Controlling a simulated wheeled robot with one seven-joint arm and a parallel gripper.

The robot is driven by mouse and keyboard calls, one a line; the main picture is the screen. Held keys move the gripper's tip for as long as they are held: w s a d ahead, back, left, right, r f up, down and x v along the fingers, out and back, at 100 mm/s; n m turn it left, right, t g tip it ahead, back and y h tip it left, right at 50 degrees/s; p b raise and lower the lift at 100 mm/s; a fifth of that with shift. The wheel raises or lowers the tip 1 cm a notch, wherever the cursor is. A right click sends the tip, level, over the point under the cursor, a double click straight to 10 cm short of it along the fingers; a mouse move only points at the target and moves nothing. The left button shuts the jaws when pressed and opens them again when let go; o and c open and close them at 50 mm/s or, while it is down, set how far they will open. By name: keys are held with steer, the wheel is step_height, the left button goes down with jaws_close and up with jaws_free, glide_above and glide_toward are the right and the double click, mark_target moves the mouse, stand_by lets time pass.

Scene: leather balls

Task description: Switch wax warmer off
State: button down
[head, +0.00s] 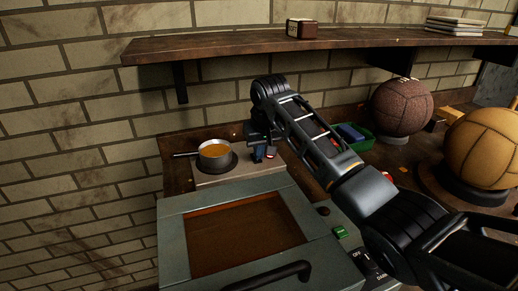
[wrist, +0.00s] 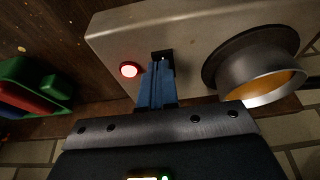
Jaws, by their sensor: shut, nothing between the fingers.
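The wax warmer (head: 213,179) is a pale box on the bench, with a small pot (head: 215,153) of amber wax on its dark round plate. In the wrist view its pale face (wrist: 195,25) carries a glowing red lamp (wrist: 129,70) and a dark switch (wrist: 163,56). My gripper (head: 262,155) is at the right end of the warmer. In the wrist view its blue fingers (wrist: 157,72) are shut and empty, with their tips at the switch. They hide part of it, and I cannot tell whether they touch it. The pot (wrist: 262,80) is to their right.
A grey-green machine (head: 172,235) with a black handle (head: 270,277) stands in front of the warmer. A green tray (head: 366,142), a brown ball (head: 402,105) and a tan ball (head: 485,148) are to the right. A wooden shelf (head: 220,45) runs above.

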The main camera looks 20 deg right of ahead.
steer(key=shift+s+f, duration=0.1)
steer(key=shift+f, duration=0.15)
steer(key=shift+r, duration=0.2)
steer(key=v, duration=1.4)
steer(key=shift+w+p, duration=0.25)
steer(key=shift+p, duration=0.1)
steer(key=shift+r, duration=0.1)
